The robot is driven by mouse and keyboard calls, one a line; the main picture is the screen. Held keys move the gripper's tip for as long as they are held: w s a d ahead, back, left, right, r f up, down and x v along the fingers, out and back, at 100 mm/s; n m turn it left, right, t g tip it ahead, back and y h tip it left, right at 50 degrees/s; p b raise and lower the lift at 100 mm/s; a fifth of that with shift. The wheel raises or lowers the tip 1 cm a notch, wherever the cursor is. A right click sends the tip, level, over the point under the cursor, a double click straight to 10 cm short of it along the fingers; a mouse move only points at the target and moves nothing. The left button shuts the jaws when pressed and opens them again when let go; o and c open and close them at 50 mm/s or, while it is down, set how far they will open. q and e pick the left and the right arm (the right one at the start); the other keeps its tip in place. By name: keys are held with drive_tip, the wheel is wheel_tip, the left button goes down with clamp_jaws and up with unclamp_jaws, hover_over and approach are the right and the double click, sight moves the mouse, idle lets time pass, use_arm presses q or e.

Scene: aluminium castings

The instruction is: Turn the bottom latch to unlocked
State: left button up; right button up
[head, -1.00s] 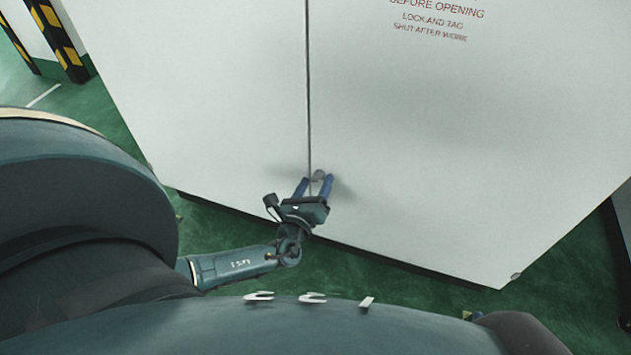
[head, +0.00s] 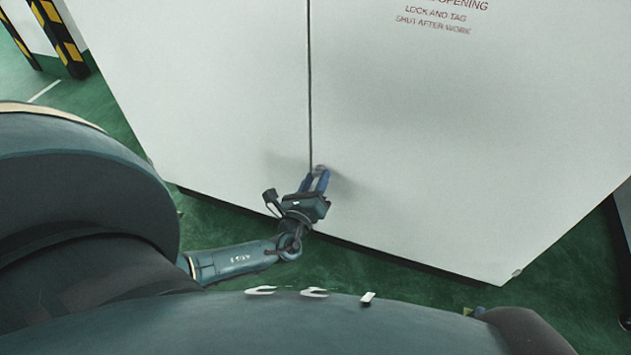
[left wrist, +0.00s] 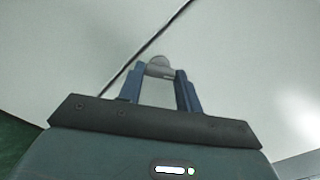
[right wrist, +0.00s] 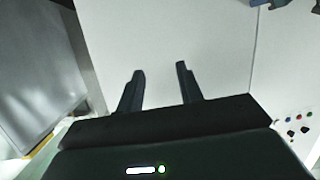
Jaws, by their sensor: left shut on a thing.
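The bottom latch (head: 320,168) is a small grey knob low on the seam between two pale cabinet doors. My left gripper (head: 316,178) is shut on it, with its blue fingers on either side. In the left wrist view the rounded grey latch (left wrist: 159,66) shows between the fingertips (left wrist: 161,74), and the seam runs diagonally behind it. The fingers hide part of the latch, so its exact angle is hard to tell. My right gripper (right wrist: 160,72) is open and empty, with its dark fingers apart in front of a pale panel.
The pale cabinet (head: 450,150) fills most of the head view, with red lettering (head: 435,20) high on the right door. Green floor (head: 210,215) shows below it. Yellow-black posts (head: 60,40) stand at upper left. Small coloured buttons (right wrist: 298,118) show in the right wrist view.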

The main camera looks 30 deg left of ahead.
use_arm(q)
drive_tip(key=n+b, duration=1.1)
drive_tip(key=shift+n, duration=0.3)
use_arm(e)
drive_tip(key=a+t+y, duration=0.2)
drive_tip(key=t, duration=0.1)
drive_tip(key=a+n+t+y, duration=0.1)
drive_tip(key=y, duration=0.1)
drive_tip(key=shift+w+r+t, duration=0.25)
drive_tip(key=shift+w+t, duration=0.05)
drive_tip(key=shift+w, duration=0.05)
use_arm(q)
drive_tip(key=o, duration=1)
use_arm(e)
drive_tip(key=shift+f, duration=0.1)
use_arm(q)
drive_tip(key=shift+b, duration=0.3)
